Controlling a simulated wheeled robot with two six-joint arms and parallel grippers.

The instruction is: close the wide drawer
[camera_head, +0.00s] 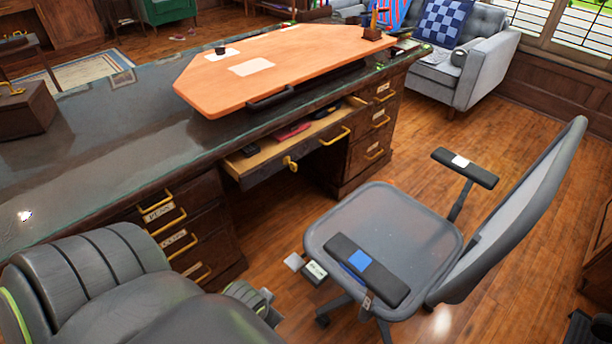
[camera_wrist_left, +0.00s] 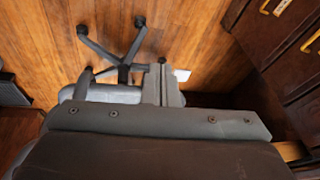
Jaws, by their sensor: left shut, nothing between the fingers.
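The wide drawer (camera_head: 262,173) is pulled open under the middle of the dark desk. Its front has brass handles (camera_head: 335,137), and a red item (camera_head: 292,131) and dark small items lie inside. My left gripper (camera_head: 268,302) is at the lower left of the head view, in front of the desk's left drawer stack and apart from the wide drawer. In the left wrist view the gripper (camera_wrist_left: 166,72) is shut and empty, pointing toward the floor and chair base. A light wood strip at that view's right edge may be the drawer. My right gripper is not in view.
A grey office chair (camera_head: 385,230) stands close in front of the desk, right of my left gripper. Drawer stacks (camera_head: 165,225) flank the knee space. An orange board (camera_head: 280,65) lies on the desktop. A grey sofa (camera_head: 465,70) stands behind.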

